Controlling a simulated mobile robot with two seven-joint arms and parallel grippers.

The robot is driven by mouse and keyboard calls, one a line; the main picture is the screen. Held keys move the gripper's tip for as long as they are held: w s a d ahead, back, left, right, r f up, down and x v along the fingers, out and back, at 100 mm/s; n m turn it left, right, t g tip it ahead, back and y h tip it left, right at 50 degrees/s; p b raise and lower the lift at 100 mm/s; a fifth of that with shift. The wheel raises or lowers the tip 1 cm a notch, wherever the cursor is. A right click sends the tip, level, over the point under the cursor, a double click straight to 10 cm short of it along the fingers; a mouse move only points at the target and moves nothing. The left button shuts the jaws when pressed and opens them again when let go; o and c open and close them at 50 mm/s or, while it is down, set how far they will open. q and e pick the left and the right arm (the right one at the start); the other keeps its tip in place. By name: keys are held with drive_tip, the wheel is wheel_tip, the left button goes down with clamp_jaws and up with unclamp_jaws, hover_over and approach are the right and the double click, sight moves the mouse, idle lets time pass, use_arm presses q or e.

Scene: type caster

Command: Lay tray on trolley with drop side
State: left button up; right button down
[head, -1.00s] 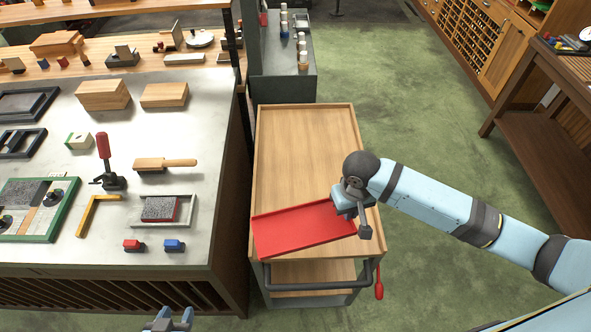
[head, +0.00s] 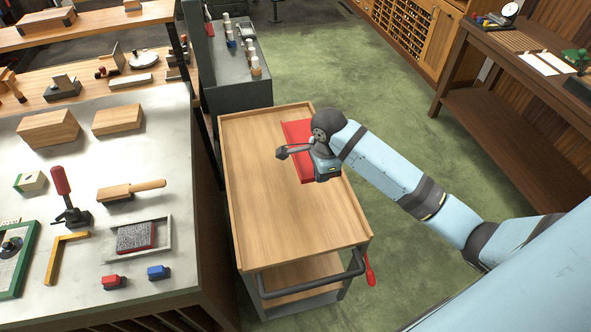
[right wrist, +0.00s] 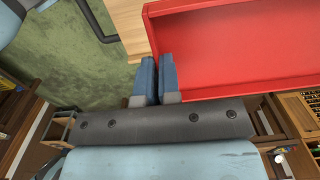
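The red tray (head: 294,134) is at the far right part of the wooden trolley (head: 265,205), lengthwise near its right edge. My arm hides part of the tray, and I cannot tell whether it touches the trolley top. My right gripper (head: 325,172) is at the tray's near end. In the right wrist view, the gripper's blue fingers (right wrist: 157,78) are close together on the rim of the tray (right wrist: 230,50). The trolley has a low wooden rim, a dark handle bar (head: 310,284) and a red lever (head: 369,268) at its near right corner. My left gripper is out of view.
A metal-topped workbench (head: 90,190) with blocks, a brush and a red-handled clamp stands left of the trolley. A grey cabinet (head: 238,95) with small jars is behind it. Green floor is open to the right, up to a wooden table (head: 500,95).

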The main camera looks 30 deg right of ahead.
sight(317, 218)
wheel_tip(317, 218, down, 19)
idle(0.4)
drive_tip(key=shift+f+p, duration=0.1)
drive_tip(key=shift+p, duration=0.2)
drive_tip(key=c, duration=1.3)
unclamp_jaws()
drive_tip(key=shift+c, duration=0.2)
